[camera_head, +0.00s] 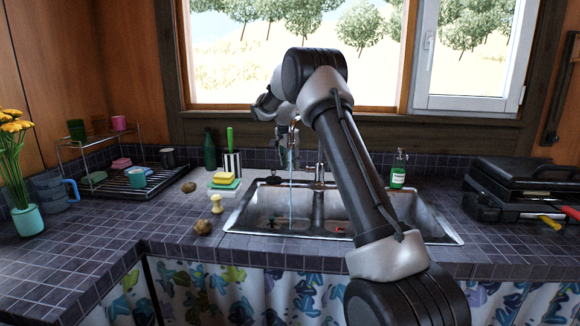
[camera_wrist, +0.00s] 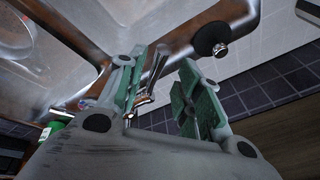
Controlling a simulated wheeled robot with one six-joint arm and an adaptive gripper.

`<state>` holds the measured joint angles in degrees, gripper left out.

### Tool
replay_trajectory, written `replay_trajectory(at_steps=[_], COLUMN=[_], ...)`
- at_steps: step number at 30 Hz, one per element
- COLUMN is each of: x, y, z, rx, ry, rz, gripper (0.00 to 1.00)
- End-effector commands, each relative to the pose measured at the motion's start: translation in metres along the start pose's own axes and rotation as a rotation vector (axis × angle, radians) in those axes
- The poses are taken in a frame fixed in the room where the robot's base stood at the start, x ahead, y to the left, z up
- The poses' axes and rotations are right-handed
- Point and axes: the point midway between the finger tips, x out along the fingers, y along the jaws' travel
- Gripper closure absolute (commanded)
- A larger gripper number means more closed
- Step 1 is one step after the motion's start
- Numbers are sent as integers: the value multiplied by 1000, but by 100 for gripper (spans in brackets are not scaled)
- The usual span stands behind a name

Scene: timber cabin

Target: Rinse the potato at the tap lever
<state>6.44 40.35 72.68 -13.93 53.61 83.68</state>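Two brown potatoes lie on the tiled counter left of the sink, one near the front (camera_head: 203,227) and one further back (camera_head: 188,187). A thin blue water stream (camera_head: 290,190) falls into the left basin of the steel sink (camera_head: 240,222). The metal tap (camera_head: 320,175) stands behind the basins, partly hidden by my arm. In the wrist view my gripper (camera_wrist: 160,80) is open, with green pads and no potato between them. Metal tap parts (camera_wrist: 150,78) show in the gap between the fingers; I cannot tell whether they touch. In the head view my gripper is mostly hidden.
A dish rack (camera_head: 130,185) with cups, sponges (camera_head: 223,180), and a dark green bottle (camera_head: 210,148) stand left of the sink. A soap bottle (camera_head: 398,170) stands behind the right basin. Black cases (camera_head: 520,185) fill the right counter. The window is behind my arm.

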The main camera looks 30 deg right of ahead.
Motion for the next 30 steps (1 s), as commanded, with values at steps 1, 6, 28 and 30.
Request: replay_trajectory(at_steps=[1, 6, 28, 30], x=[-11, -45, -78, -78], y=[-3, -10, -16, -16], z=[-3, -12, -20, -20], rx=[2, 1, 0, 0], ry=[1, 1, 0, 0], rz=[-5, -5, -1, -1], gripper=[65, 65, 65, 65])
